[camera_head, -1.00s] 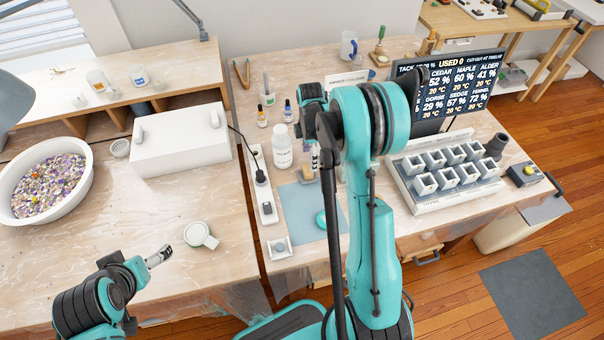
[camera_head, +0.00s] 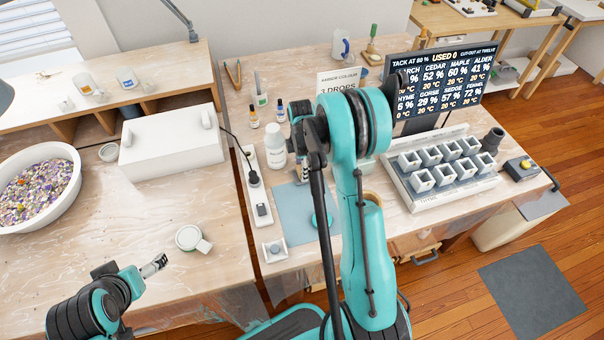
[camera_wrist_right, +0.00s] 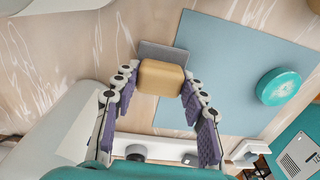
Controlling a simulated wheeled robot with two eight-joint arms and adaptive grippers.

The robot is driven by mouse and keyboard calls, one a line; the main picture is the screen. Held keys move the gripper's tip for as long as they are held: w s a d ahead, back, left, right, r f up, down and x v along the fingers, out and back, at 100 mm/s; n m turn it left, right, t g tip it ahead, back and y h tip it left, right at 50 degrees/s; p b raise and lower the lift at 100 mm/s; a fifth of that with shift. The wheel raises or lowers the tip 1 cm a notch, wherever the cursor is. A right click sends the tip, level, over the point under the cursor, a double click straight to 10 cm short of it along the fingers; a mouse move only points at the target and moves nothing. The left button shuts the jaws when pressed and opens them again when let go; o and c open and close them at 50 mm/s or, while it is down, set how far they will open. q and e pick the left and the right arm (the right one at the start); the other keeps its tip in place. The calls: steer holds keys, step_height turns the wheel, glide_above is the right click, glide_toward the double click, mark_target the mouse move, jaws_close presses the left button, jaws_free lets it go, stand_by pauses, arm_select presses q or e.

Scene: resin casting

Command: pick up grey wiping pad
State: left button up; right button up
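In the right wrist view a flat grey pad (camera_wrist_right: 165,52) lies at the edge of the blue mat (camera_wrist_right: 225,60), with a tan block (camera_wrist_right: 160,78) over or on it. The block hides much of the pad. My right gripper (camera_wrist_right: 158,84) has its two purple-padded fingers spread, one on each side of the tan block; I cannot tell whether they touch it. In the head view my right gripper (camera_head: 300,172) is over the mat, mostly behind my arm. My left gripper (camera_head: 160,263) is over the left table, away from the pad; its finger gap is unclear.
A white bottle (camera_head: 275,147), small dropper bottles (camera_head: 254,117) and a power strip (camera_head: 256,190) stand beside the mat. A teal round item (camera_wrist_right: 278,86) lies on it. A mould tray (camera_head: 440,175) is right. The left table's front is mostly clear.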

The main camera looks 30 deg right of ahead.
steer(key=shift+r+p, duration=0.35)
steer(key=shift+r, duration=0.25)
steer(key=r, duration=0.1)
steer(key=r+p, duration=0.1)
steer(key=s+r, duration=0.1)
steer(key=r, duration=0.1)
steer(key=shift+d+p, duration=0.3)
steer(key=shift+p, duration=0.1)
steer(key=s+d+r+p, duration=0.3)
steer(key=s+d+r, duration=0.1)
steer(key=s, duration=0.5)
steer(key=shift+s+d+r, duration=0.25)
steer(key=shift+d+r, duration=0.1)
steer(key=shift+r, duration=0.55)
